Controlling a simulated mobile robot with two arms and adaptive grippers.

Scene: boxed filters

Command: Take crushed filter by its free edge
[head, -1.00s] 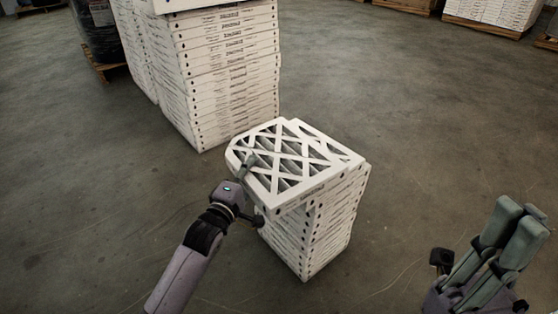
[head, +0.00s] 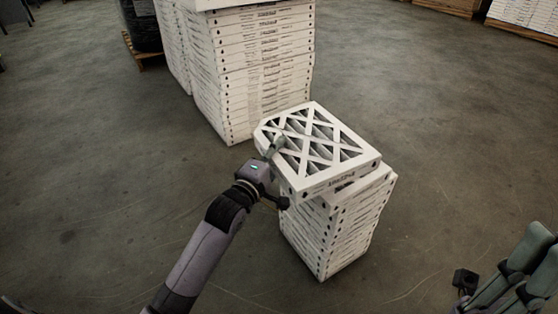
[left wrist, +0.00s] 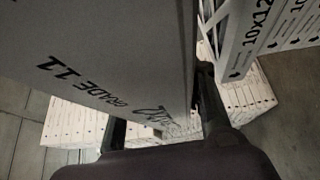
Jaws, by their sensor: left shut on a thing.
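The crushed filter (head: 322,184), a white-framed panel with a lattice face and a blunted far-left corner, is over the top of a short stack of boxed filters (head: 338,232). It sits askew, with the stack's top showing at its near right side. My left gripper (head: 272,150) is shut on its left edge. In the left wrist view a grey printed face (left wrist: 120,60) lies between the fingers of my left gripper (left wrist: 160,118). My right gripper (head: 495,270) is open and empty at the lower right, partly cut off by the frame.
A tall stack of boxed filters (head: 252,75) stands behind, to the left. A dark wrapped load (head: 141,25) on a pallet is at the far left. More pallets are along the back right. The concrete floor around the short stack is clear.

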